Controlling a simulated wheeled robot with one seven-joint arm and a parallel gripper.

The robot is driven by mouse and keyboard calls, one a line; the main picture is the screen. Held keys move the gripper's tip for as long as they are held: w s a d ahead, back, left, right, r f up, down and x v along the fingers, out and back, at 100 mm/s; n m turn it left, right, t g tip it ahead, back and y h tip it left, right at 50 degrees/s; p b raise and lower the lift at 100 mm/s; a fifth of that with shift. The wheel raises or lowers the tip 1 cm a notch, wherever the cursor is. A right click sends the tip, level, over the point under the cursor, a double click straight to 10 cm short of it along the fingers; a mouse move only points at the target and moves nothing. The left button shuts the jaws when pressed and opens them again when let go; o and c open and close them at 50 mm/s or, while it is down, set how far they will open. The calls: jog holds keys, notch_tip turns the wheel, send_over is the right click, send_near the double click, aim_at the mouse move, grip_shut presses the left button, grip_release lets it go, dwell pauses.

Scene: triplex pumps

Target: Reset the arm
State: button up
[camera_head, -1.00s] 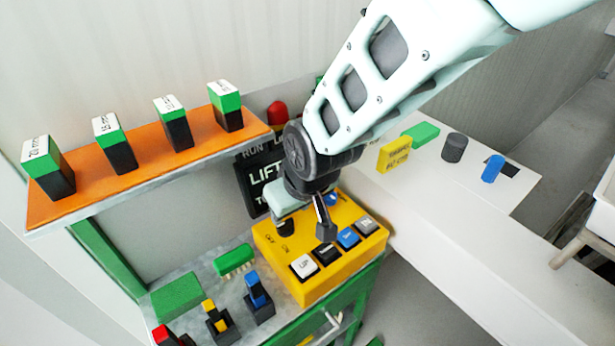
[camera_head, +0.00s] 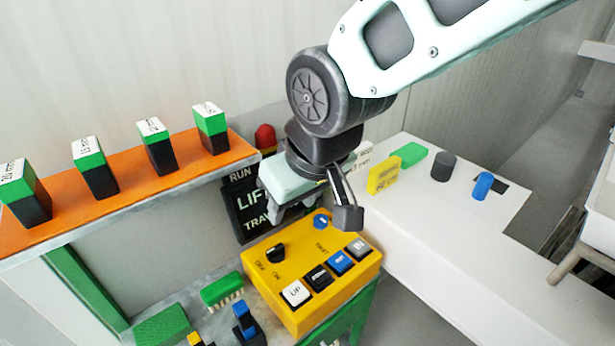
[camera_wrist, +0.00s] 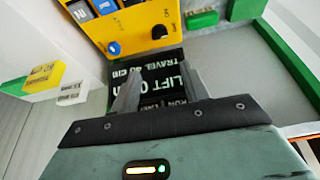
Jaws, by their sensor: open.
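My gripper (camera_head: 285,212) is open and empty, held above the back of the yellow control box. In the wrist view, its two grey fingers (camera_wrist: 160,88) stand apart in front of the black display. The yellow control box (camera_head: 290,258) has a black knob (camera_head: 275,252), a blue round button (camera_head: 321,222) and a row of square buttons, one marked UP (camera_head: 296,293). The box also shows at the top of the wrist view (camera_wrist: 137,32). The black display (camera_head: 248,205) reads RUN, LIFT and TRAVEL; my gripper partly hides it.
An orange shelf (camera_head: 120,195) at left bears several green-and-black blocks. A red dome (camera_head: 265,138) is behind my wrist. A white counter (camera_head: 430,225) at right holds yellow and green blocks and grey and blue cylinders. Green brush-like parts lie on the grey bench.

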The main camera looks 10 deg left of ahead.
jog(key=s+d+f+m+g+h, duration=0.1)
jog(key=s+d, duration=0.5)
jog(key=d, duration=0.5)
jog(key=s+d+f+m+g+h, duration=0.1)
jog(key=s+d, duration=0.5)
jog(key=d, duration=0.6)
jog(key=shift+s+f+g+h, duration=0.2)
jog(key=shift+s+g+h, duration=0.15)
jog(key=shift+g+h, duration=0.05)
